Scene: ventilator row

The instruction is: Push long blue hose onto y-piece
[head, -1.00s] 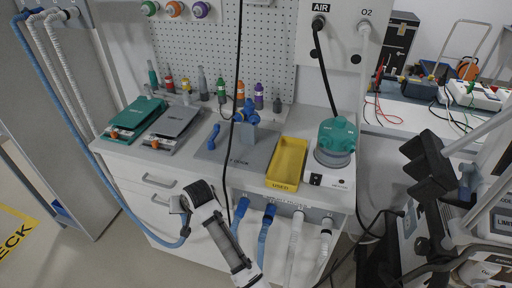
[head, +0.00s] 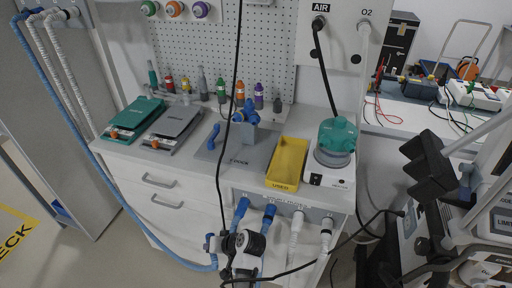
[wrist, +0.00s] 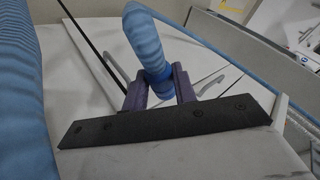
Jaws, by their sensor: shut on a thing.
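The long blue hose (head: 95,160) runs from the hook at upper left down past the cabinet's left side to my gripper (head: 213,243), low in front of the cabinet. In the wrist view my gripper (wrist: 160,88) is shut on the blue hose (wrist: 146,38) near its cuff. In the head view my arm partly hides the held end. The blue y-piece (head: 246,117) sits upright in a grey holder on the dock mat (head: 245,158), above and behind my gripper. The held hose is apart from it.
Blue hoses (head: 240,210) and white hoses (head: 296,232) hang from the cabinet front beside my gripper. A yellow tray (head: 288,160) and a teal-topped humidifier (head: 336,138) stand right of the mat. A black cable (head: 229,150) hangs in front of the mat and passes by my arm.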

